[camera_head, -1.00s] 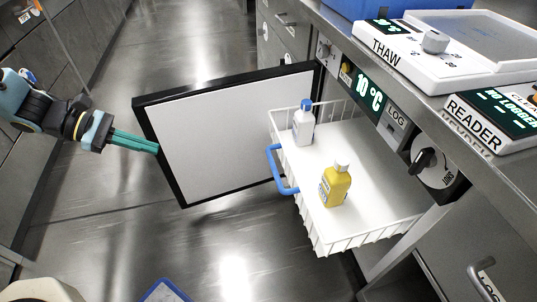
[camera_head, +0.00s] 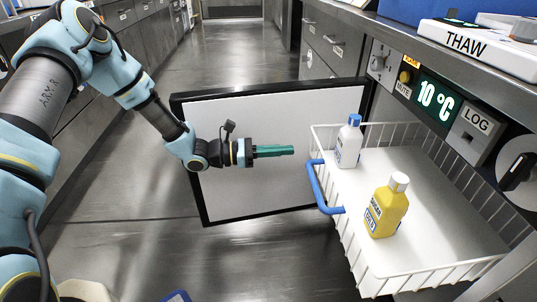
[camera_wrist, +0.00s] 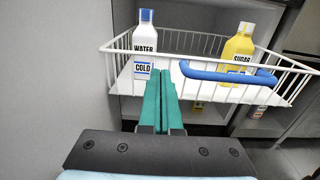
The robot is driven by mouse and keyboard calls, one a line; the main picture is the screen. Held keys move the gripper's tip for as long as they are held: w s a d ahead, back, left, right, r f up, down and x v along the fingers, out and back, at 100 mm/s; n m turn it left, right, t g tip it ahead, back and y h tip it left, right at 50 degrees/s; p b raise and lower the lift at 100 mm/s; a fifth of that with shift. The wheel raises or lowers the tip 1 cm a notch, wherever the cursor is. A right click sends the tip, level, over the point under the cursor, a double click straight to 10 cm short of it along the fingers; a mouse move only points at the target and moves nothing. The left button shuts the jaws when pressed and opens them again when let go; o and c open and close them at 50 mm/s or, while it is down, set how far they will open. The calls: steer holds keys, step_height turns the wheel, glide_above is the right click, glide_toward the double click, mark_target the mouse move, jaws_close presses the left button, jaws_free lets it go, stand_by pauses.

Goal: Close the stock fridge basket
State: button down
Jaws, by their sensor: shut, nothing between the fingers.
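The white wire basket (camera_head: 440,200) is pulled out of the stock fridge under the counter, with a blue handle (camera_head: 322,188) on its front. It also shows ahead in the wrist view (camera_wrist: 190,65), with the blue handle (camera_wrist: 228,73) right of my fingers. A white bottle with a blue cap (camera_head: 349,143) and a yellow bottle (camera_head: 387,207) stand upright in it. The wrist view labels read WATER COLD and SUGAR. My gripper (camera_head: 292,150) is shut and empty, a little left of the handle and apart from it in the head view.
The open fridge door (camera_head: 230,195) stands behind my gripper, left of the basket. The fridge panel reads 10 °C (camera_head: 437,100). A THAW unit (camera_head: 480,45) sits on the counter above. Floor left of the door is clear.

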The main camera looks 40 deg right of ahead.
mark_target(319, 148)
steer(key=b+x, duration=0.1)
steer(key=x, duration=0.6)
steer(key=b+x, duration=0.2)
steer(key=x, duration=2.6)
steer(key=shift+d+f, duration=0.1)
steer(key=shift+d, duration=0.05)
steer(key=shift+s+d+b, duration=0.2)
steer(key=shift+d+b, duration=0.15)
steer(key=shift+d, duration=0.15)
steer(key=shift+s+r, duration=0.15)
steer(key=shift+r, duration=0.15)
